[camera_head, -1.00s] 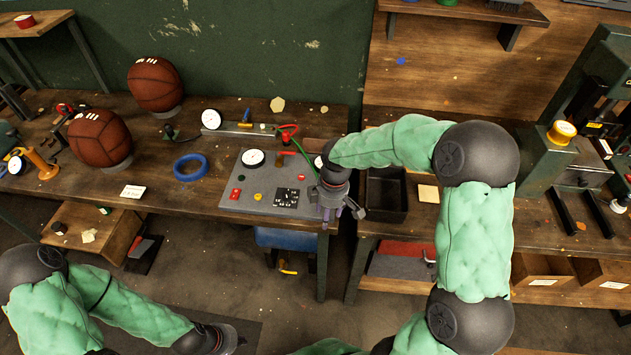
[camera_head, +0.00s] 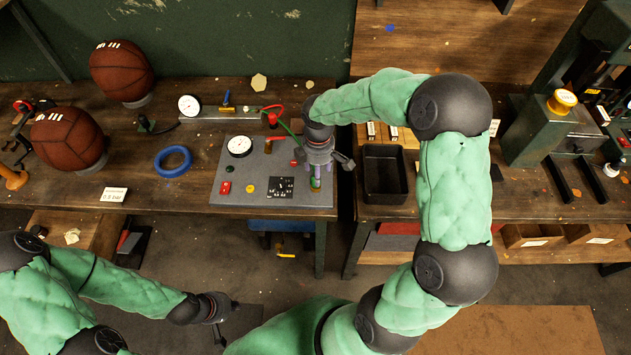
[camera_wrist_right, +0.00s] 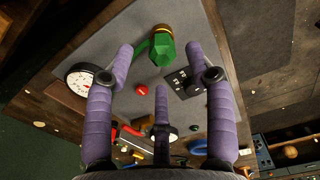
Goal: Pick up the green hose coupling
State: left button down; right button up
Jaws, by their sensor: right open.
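The green hose coupling (camera_wrist_right: 164,46), a faceted green piece with a brass-coloured ring, is on the grey mat (camera_wrist_right: 196,25). In the head view the coupling (camera_head: 316,182) is a small green patch at the mat's right side, partly hidden by my right gripper (camera_head: 317,186). In the right wrist view my right gripper (camera_wrist_right: 160,62) has three spread purple fingers. The coupling shows between and beyond the two upper fingertips, with no visible grip on it. My left gripper (camera_head: 224,322) hangs low in front of the bench, far from the coupling; its jaw opening is unclear.
A black tray (camera_head: 385,173) stands just right of the gripper. A blue ring (camera_head: 173,161) and two brown balls (camera_head: 122,70) are farther left.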

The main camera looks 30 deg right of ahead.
jog(key=f, duration=0.2)
jog(key=f+b, duration=0.1)
jog(key=f, duration=0.2)
jog(key=shift+w+a, duration=0.2)
jog(key=shift+c, duration=0.3)
grip_shut()
